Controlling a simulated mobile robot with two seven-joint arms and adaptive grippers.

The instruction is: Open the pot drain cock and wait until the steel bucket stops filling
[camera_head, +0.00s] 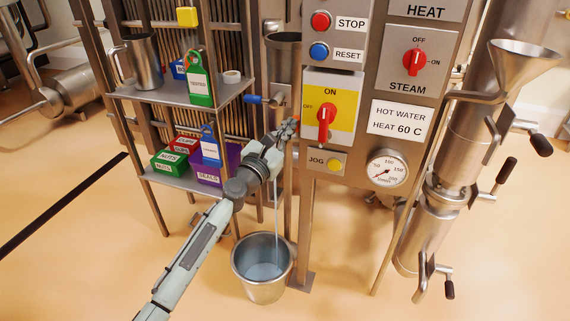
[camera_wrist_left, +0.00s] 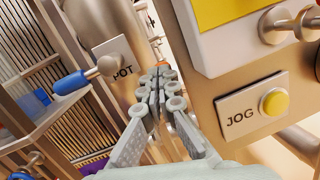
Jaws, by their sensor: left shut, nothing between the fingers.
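The pot drain cock's blue handle (camera_head: 256,99) points left, roughly level, from a steel pipe. A thin pale stream (camera_head: 276,205) falls into the steel bucket (camera_head: 250,287), which stands upright on the floor with liquid inside. My left gripper (camera_head: 288,128) is shut and empty, just below and right of the handle, apart from it. Its closed fingers (camera_wrist_left: 163,85) also show in the wrist view. My forearm and wrist hide the upper stream and outlet. My right gripper is out of view.
A control panel with a red-handled switch (camera_head: 325,122) and yellow JOG button (camera_head: 334,165) stands close right of my gripper. A shelf rack (camera_head: 228,93) with a metal jug (camera_head: 146,62), tags and boxes is on the left. A steel funnel (camera_head: 524,62) is at right.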

